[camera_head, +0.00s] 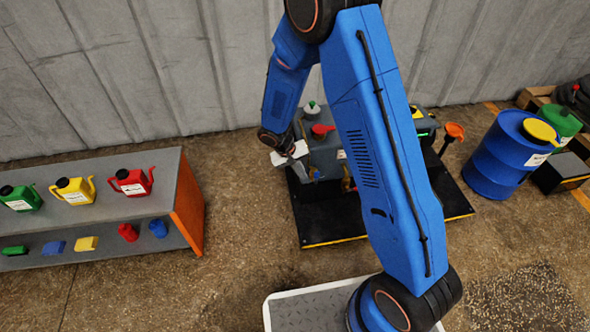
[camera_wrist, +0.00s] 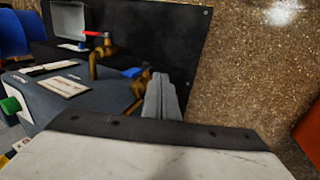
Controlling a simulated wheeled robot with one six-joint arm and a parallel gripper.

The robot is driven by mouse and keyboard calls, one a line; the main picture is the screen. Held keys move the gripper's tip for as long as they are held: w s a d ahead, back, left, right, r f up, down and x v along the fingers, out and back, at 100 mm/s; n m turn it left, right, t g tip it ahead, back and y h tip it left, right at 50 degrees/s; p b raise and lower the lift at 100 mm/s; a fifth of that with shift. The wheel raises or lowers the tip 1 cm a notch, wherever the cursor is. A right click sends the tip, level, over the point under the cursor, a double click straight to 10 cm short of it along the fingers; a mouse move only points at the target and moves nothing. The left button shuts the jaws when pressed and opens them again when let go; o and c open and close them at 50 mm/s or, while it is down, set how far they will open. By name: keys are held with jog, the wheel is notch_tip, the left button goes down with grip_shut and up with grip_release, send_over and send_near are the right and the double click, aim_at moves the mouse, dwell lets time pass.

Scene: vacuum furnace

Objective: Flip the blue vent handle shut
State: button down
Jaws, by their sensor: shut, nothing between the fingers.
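In the wrist view the blue vent handle (camera_wrist: 133,72) shows as a small blue piece on a brass valve (camera_wrist: 139,88) at the side of the grey machine. My gripper (camera_wrist: 163,82) is shut and empty, its fingertips just right of the blue handle and partly in front of the valve. I cannot tell whether they touch it. In the head view my gripper (camera_head: 309,176) is at the machine's left side, and the handle is too small there to make out clearly.
Another brass valve with a red handle (camera_wrist: 91,33) stands beyond the blue one. The machine (camera_head: 322,155) rests on a black base (camera_head: 325,222). A shelf (camera_head: 190,195) with coloured cans is at left, a blue barrel (camera_head: 497,165) at right. Floor between shelf and base is clear.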

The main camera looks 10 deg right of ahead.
jog(key=shift+d, duration=1.15)
jog(key=shift+d+r+y, duration=0.25)
jog(key=shift+d+y, duration=0.25)
jog(key=shift+y, duration=0.2)
jog(key=shift+d+r+y, duration=0.2)
jog(key=shift+d+y, duration=0.7)
jog(key=shift+d, duration=0.85)
jog(key=d, duration=0.1)
jog(key=d+f, duration=0.1)
jog(key=d, duration=0.2)
jog(key=shift+f, duration=0.35)
